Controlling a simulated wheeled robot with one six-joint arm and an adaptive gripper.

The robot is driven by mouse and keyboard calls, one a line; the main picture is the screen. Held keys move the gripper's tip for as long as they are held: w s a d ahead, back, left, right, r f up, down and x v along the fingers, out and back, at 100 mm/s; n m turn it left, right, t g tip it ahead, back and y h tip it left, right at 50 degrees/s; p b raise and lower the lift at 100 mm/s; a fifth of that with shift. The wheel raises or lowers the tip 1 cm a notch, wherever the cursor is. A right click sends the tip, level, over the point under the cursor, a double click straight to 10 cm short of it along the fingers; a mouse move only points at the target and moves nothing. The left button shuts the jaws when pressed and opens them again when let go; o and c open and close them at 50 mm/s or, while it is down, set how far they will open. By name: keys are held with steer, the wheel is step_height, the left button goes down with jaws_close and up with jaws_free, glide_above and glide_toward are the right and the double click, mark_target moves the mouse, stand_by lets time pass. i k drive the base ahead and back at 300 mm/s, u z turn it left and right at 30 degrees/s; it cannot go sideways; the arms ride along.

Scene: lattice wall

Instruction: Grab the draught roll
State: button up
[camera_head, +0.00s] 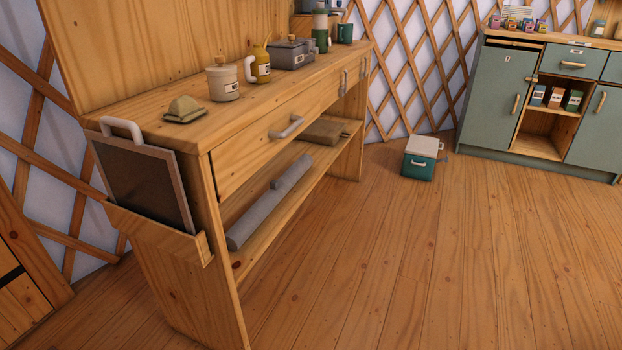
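The draught roll is most likely the long grey roll (268,204) lying on the lower shelf (318,165) of the wooden bench. It runs lengthwise along the shelf, with its near end close to the bench's near side panel. A small grey piece sits on or against its middle. My gripper does not show in this view.
On the wooden bench (165,130) stand a lidded jar (223,82), a yellow pot (258,68), a grey box (290,54) and a folded cloth (185,109). A framed dark panel (143,182) sits in a side holder. A green cooler (420,160) stands on open floor.

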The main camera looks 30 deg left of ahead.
mark_target(240, 231)
steer(key=u, duration=0.35)
steer(key=i, duration=0.95)
steer(key=u, duration=1.3)
steer(key=i, duration=0.5)
steer(key=u, duration=0.45)
